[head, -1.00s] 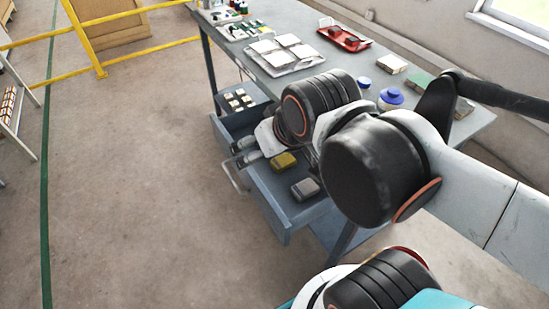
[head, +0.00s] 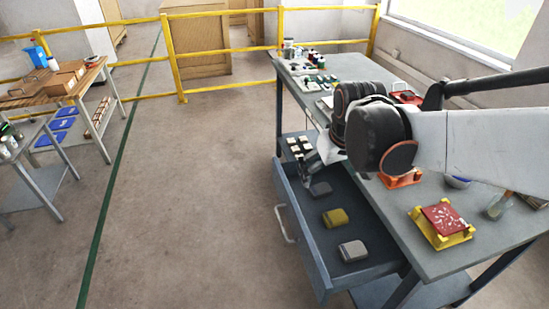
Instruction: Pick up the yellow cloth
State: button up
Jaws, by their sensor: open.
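The yellow cloth (head: 335,217) is a small folded pad lying in the open drawer (head: 308,238) of the grey workbench. It sits between a dark grey cloth (head: 320,189) and a light grey cloth (head: 352,250). My gripper (head: 306,169) is open with nothing visible in it. It is over the far part of the drawer, just beyond the dark grey cloth and apart from the yellow one. Its wrist and arm come in from the right and hide part of the bench top.
Small pale tiles (head: 299,146) lie beyond the drawer. The floor left of the drawer is clear. A yellow railing (head: 222,50) runs behind.

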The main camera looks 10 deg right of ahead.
jog(key=w+d+f+g, duration=0.2)
jog(key=w+d+f, duration=0.4)
jog(key=w+f, duration=0.15)
jog(key=g+p, duration=0.1)
jog(key=g, duration=0.1)
send_over(334, 214)
notch_tip(334, 214, down, 11)
notch_tip(334, 214, down, 8)
jog(key=shift+w+a+r+b, duration=0.1)
jog(key=shift+w+b, duration=0.05)
jog(key=shift+b, duration=1.05)
jog(key=shift+f+b, duration=1.35)
jog(key=shift+f, duration=1.35)
jog(key=shift+s+r, duration=0.1)
jog(key=shift+s, duration=0.1)
jog(key=shift+c, duration=0.5)
jog(key=c, duration=0.9)
